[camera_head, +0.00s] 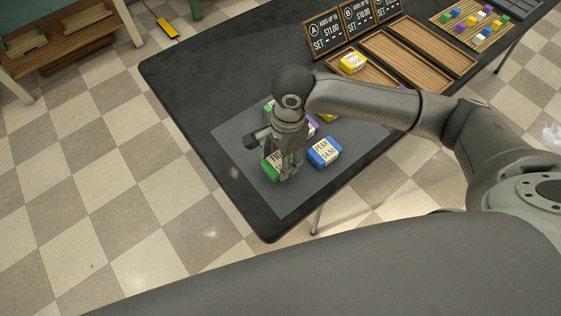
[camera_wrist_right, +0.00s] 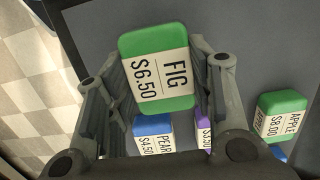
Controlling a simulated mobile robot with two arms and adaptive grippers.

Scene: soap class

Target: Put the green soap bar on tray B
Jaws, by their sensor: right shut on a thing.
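My right gripper (camera_head: 287,172) points down over the grey mat. Its fingers are closed on the sides of a green soap bar labelled FIG $6.50 (camera_wrist_right: 157,68); the bar also shows in the head view (camera_head: 269,169), partly hidden by the gripper. A second green bar, labelled APPLE $8.00 (camera_wrist_right: 283,114), lies on the mat, mostly hidden behind my arm in the head view. Tray B (camera_head: 392,53) appears to be the middle wooden tray, below the sign marked B (camera_head: 357,16); its visible part looks empty. My left gripper is not in view.
A blue PEAR bar (camera_head: 324,152) lies close right of my right gripper. A purple bar (camera_wrist_right: 203,131) and a yellow bar (camera_head: 326,117) are nearby. Another yellow bar (camera_head: 352,62) sits in the front-left tray. A slatted board (camera_head: 472,27) holds several coloured blocks.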

